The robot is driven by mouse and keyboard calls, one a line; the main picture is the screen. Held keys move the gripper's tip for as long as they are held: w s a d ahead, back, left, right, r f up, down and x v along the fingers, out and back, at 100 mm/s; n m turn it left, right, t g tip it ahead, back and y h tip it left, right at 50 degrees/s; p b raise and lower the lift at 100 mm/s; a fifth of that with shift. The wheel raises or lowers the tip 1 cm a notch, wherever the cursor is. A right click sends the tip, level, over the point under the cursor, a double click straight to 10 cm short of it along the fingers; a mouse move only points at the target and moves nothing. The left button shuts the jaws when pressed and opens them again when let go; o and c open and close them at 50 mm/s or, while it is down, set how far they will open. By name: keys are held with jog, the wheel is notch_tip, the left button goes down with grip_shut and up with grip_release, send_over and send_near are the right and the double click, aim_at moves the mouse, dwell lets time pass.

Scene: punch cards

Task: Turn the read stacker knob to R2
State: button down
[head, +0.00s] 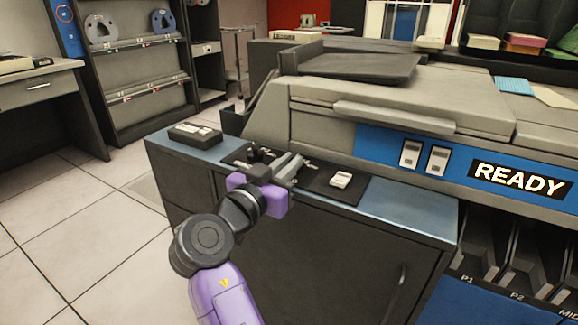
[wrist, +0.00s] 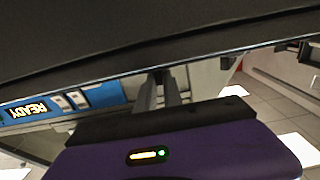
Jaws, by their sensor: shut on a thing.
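A black panel (head: 318,188) lies on the blue-grey top of the low cabinet (head: 405,212), in front of the card machine. My gripper (head: 289,163) is over the left part of this panel, its grey fingers low at the surface. It is shut on the read stacker knob, which the fingers mostly hide. In the wrist view a small dark piece (wrist: 161,75) shows at the fingertips. I cannot read the knob's pointer or its position labels.
A black box with pale keys (head: 195,134) sits on the cabinet's left end. A small white block (head: 341,179) is right of my gripper on the panel. The machine body with its READY sign (head: 520,180) rises close behind. Open floor lies left.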

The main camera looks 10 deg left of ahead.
jog(key=c, duration=1.5)
grip_release()
jog(key=shift+p+v, duration=0.95)
jog(key=shift+v, duration=2.9)
